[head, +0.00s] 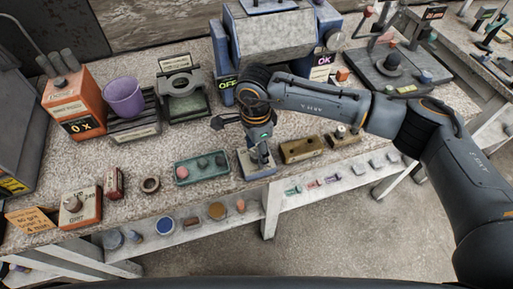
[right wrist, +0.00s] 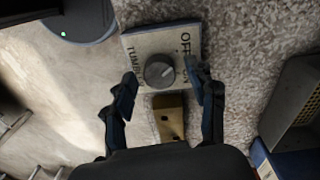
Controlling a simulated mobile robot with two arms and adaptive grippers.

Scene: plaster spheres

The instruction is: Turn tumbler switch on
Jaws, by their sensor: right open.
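The tumbler switch is a small grey box (head: 258,174) near the front edge of the workbench in the head view. In the right wrist view, its top face (right wrist: 138,72) carries printed lettering, with "OFF" readable, and a round grey knob (right wrist: 159,71) in the middle. My right gripper (head: 256,140) is over this box, pointing down. In the right wrist view the gripper (right wrist: 165,88) is open, its two dark fingers on either side of the knob with gaps between. Which way the knob points is hard to tell. My left gripper is not in view.
A brass-coloured box (head: 302,149) stands right of the switch and a green tray of knobs (head: 202,168) left of it. A big grey-blue machine (head: 270,45) is behind. An orange box (head: 75,105) and purple cup (head: 123,97) are at left. A shelf (head: 340,180) lies below.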

